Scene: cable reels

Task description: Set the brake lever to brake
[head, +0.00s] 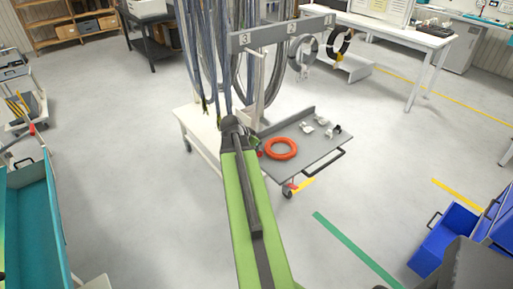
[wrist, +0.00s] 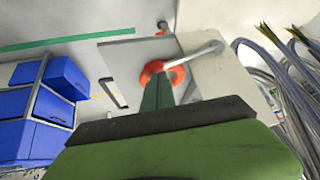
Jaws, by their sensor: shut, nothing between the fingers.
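The brake lever (wrist: 195,56) shows in the wrist view as a pale grey rod with a red knob (wrist: 153,67) on its left end. Its right end meets a cream panel (wrist: 215,75). My gripper (wrist: 158,82) is shut and empty, with its dark green fingers just below the knob in the picture. I cannot tell whether they touch it. In the head view a bit of red, probably the knob (head: 260,153), shows beside the end of my arm, which hides the rod and my fingers. Brake markings are not readable.
A grey trolley tray (head: 312,163) holds an orange coil (head: 281,149) and small white parts. Hanging cables (head: 205,60) crowd the rack beside my arm. Blue bins (head: 440,240) stand at the right, a teal cart (head: 35,220) at the left. The floor between is clear.

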